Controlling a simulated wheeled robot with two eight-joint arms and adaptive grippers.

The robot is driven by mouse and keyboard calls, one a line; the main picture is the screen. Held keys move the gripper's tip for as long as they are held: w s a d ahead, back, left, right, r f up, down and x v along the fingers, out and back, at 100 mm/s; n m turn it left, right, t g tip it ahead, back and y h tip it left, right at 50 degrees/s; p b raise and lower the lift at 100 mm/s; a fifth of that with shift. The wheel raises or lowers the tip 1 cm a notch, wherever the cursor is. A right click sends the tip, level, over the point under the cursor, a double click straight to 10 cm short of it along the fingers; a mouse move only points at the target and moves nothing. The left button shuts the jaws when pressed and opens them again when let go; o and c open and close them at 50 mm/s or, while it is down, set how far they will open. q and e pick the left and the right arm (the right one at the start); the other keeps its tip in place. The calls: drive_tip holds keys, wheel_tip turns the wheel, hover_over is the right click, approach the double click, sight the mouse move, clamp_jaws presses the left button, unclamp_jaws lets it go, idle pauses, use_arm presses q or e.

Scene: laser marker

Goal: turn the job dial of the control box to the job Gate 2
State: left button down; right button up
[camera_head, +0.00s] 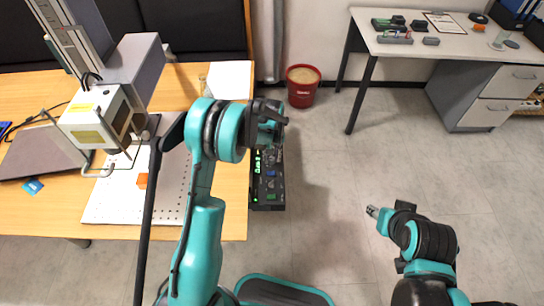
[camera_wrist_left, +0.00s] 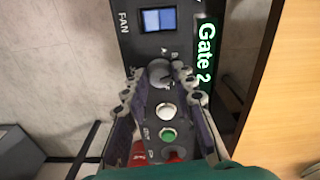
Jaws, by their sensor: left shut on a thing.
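The dark control box (camera_head: 268,190) is at the right edge of the wooden table in the head view, partly hidden by my left arm. In the left wrist view its face (camera_wrist_left: 140,48) fills the middle.
White (camera_wrist_left: 165,112), green (camera_wrist_left: 168,135) and red buttons lie between my left fingers. The laser marker (camera_head: 100,115) and a perforated plate (camera_head: 120,200) are on the table. A red bin (camera_head: 302,88) stands behind the box.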

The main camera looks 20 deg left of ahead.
sight(272, 158)
use_arm(q)
drive_tip(key=c, duration=1.2)
unclamp_jaws()
drive_tip(key=shift+r, duration=0.1)
wheel_tip(272, 158, up, 12)
